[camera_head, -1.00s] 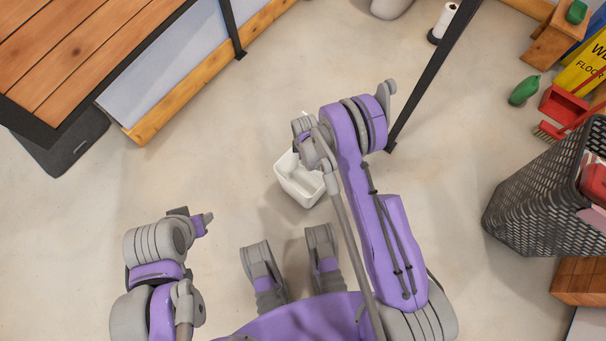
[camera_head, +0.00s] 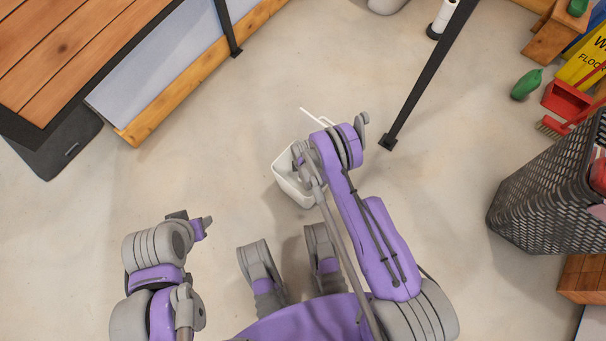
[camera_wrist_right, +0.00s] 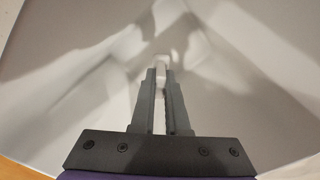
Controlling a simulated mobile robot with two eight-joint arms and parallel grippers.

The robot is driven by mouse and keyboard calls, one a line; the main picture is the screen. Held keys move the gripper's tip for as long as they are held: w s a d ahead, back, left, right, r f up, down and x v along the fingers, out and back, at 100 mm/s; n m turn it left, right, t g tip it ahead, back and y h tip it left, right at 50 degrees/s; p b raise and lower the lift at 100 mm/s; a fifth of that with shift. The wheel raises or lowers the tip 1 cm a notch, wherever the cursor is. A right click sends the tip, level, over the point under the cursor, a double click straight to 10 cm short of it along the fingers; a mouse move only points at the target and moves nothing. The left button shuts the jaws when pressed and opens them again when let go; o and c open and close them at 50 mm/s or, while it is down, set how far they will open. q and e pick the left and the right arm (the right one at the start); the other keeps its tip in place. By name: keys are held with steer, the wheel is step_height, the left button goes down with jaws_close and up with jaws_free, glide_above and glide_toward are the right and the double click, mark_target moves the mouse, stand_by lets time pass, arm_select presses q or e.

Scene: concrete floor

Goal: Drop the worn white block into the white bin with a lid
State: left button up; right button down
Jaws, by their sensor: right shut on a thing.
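The white bin (camera_head: 287,183) stands on the floor in front of my base, open at the top and partly covered by my right arm. A thin white edge (camera_head: 318,117) shows beyond the arm; I cannot tell if it is the lid. My right gripper (camera_wrist_right: 161,80) points down inside the bin, whose pale walls (camera_wrist_right: 70,75) surround it in the wrist view. Its fingers are shut on the worn white block (camera_wrist_right: 161,61), a small pale piece at the fingertips. My left gripper (camera_head: 208,223) is away at the left; its jaws are too small to read.
A dark mesh basket (camera_head: 545,195) stands at the right. A black post (camera_head: 425,80) rises behind the right arm. A wooden platform (camera_head: 75,45) is at upper left. A green bottle (camera_head: 526,84) and red dustpan (camera_head: 565,100) lie at upper right. Floor left of the bin is clear.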

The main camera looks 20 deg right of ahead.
steer(key=shift+f+b, duration=0.3)
steer(key=shift+f, duration=1.2)
steer(key=shift+f, duration=0.6)
steer(key=c, duration=0.9)
jaws_free()
step_height(320, 180, up, 14)
steer(key=p, duration=0.3)
steer(key=shift+f, duration=0.25)
